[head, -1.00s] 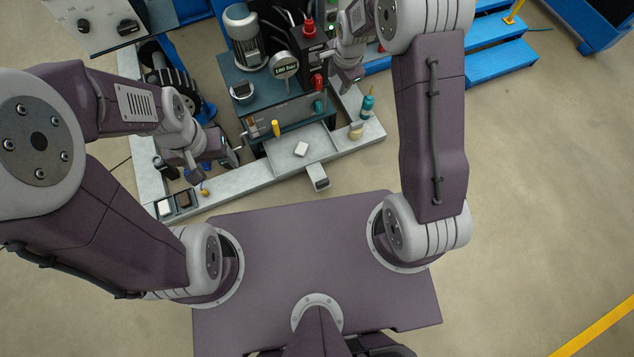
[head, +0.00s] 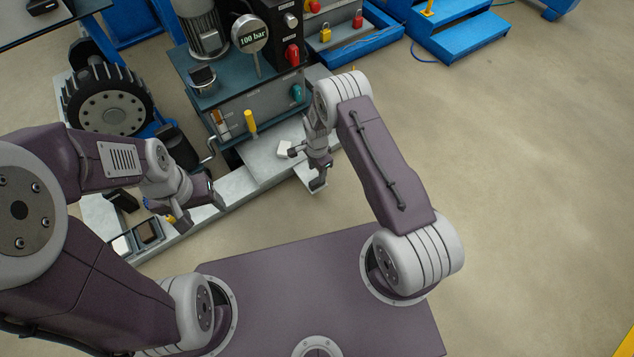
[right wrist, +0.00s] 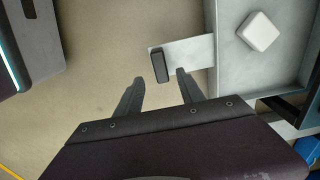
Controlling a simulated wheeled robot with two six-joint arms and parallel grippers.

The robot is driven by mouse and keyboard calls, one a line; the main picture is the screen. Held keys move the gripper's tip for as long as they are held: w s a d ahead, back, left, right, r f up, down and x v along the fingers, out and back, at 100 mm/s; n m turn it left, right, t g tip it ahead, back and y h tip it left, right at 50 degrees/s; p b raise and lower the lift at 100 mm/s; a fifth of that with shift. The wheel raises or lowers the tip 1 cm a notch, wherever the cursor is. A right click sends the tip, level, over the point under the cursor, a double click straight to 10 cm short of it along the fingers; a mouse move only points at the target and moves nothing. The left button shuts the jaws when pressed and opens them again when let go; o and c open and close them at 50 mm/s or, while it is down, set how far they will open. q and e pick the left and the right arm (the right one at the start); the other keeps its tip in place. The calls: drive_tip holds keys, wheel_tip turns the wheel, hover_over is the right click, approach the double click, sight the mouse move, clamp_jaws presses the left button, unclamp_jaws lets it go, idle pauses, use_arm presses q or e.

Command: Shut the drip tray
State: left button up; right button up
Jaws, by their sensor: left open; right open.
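The drip tray (head: 263,168) is a shallow grey metal tray at the machine's front foot, sticking out of the machine. It also shows in the right wrist view (right wrist: 228,62), at the upper right. A small white block (right wrist: 258,32) lies in it. A flat tab with a black upright grip (right wrist: 159,65) juts from its front edge. My right gripper (right wrist: 158,82) is open and empty, its two fingers just short of the grip, one on each side of its line. In the head view the right gripper (head: 318,168) partly covers the tray. My left gripper (head: 217,192) is open over the pale base rail.
The pressure gauge (head: 250,34) and a teal knob (head: 297,92) are above. Small bins (head: 136,237) sit on the rail at left. Open floor lies right of my right arm.

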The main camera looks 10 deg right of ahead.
sight(317, 180)
wheel_tip(317, 180, down, 8)
drive_tip(key=b, duration=0.5)
drive_tip(key=shift+r, duration=0.25)
clamp_jaws()
idle(0.7)
